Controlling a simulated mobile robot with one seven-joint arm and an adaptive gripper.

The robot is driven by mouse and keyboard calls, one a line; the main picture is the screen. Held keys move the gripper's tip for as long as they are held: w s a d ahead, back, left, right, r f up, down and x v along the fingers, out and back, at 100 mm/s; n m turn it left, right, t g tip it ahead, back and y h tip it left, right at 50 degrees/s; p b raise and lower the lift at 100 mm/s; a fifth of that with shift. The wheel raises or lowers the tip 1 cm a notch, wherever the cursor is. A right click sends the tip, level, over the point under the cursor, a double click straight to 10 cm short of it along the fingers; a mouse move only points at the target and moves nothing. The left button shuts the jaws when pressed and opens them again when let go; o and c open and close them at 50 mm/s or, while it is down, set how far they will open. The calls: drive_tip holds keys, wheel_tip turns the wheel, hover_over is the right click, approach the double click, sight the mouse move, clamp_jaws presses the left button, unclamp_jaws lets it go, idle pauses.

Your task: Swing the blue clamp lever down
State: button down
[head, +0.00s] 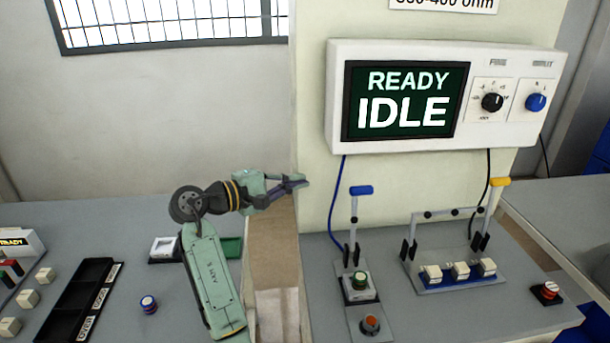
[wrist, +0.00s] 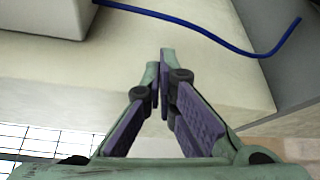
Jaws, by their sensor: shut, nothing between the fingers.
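The blue clamp lever (head: 361,190) has a blue grip on an upright grey arm, raised above a small clamp fixture (head: 358,285) on the bench. A dark green round part sits in that fixture. My gripper (head: 305,180) is shut and empty, left of the lever and at about its grip's height in the head view. It is apart from the lever. In the wrist view my gripper (wrist: 163,60) shows its fingertips together, with the pale panel behind them. The lever is not visible in the wrist view.
A white display unit (head: 335,95) reads READY IDLE on the panel. A blue cable (head: 337,205) runs down behind the lever; it also shows in the wrist view (wrist: 215,38). A yellow-ended lever (head: 500,182) stands right.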

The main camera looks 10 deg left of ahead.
drive_tip(key=shift+s+d+f+g+h, duration=0.4)
drive_tip(key=shift+s+d+g+h, duration=0.25)
drive_tip(key=shift+g, duration=0.25)
drive_tip(key=b+x, duration=0.5)
drive_tip(key=x, duration=0.5)
drive_tip(key=s, duration=0.1)
drive_tip(key=s+r, duration=0.1)
drive_tip(key=s+d, duration=0.1)
drive_tip(key=shift+s+r, duration=0.3)
drive_tip(key=shift+s+d+m, duration=0.1)
drive_tip(key=shift+s+m, duration=0.05)
drive_tip(key=shift+m, duration=0.15)
